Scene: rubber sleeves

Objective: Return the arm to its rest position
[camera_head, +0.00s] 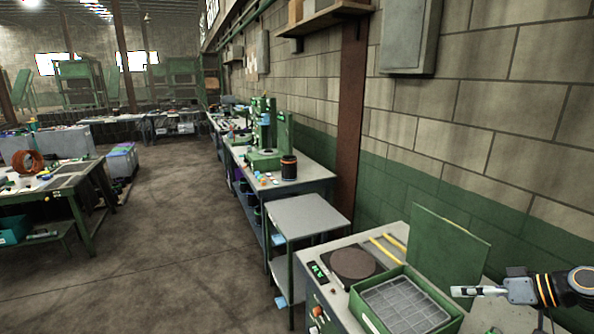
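My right arm (580,281) enters from the right edge at the lower right, dark with orange rings near the wrist. My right gripper (458,291) points left, its pale fingers seen side-on in front of the right part of a green box (365,316). Nothing can be made out between the fingers, and whether they are apart or together is unclear at this size. My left arm and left gripper are not in view.
The green box has a grey divided tray and a raised green lid (448,243). A scale with a round dark plate (352,263) stands beside it. A bare grey side table (300,216) and a bench with a green press (264,135) stand beyond. Open floor (165,240) lies left.

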